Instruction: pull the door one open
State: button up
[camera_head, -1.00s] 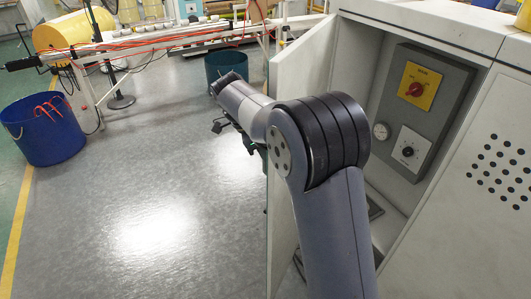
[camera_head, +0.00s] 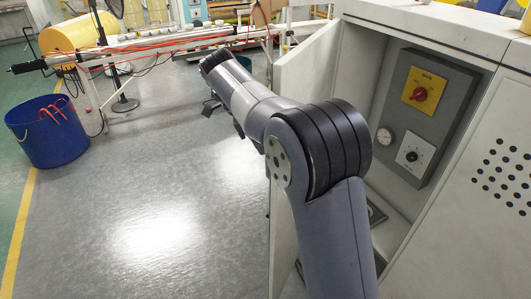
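The door (camera_head: 301,76) is a pale panel on the left side of a white cabinet (camera_head: 424,25). It stands swung open, seen nearly edge-on, and the cabinet's inside shows. Inside is a grey control panel (camera_head: 449,84) with a red knob on a yellow plate (camera_head: 424,89), a dial gauge and a black knob. My arm crosses in front of the door's middle, hiding part of it, and reaches out to its left.
A blue bin (camera_head: 46,130) with orange handles stands on the left by a yellow floor line. A white frame (camera_head: 170,46) with orange cables runs across the back. A dark teal bin (camera_head: 244,63) is partly behind my arm. The grey floor at left centre is clear.

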jog(key=shift+v, duration=2.15)
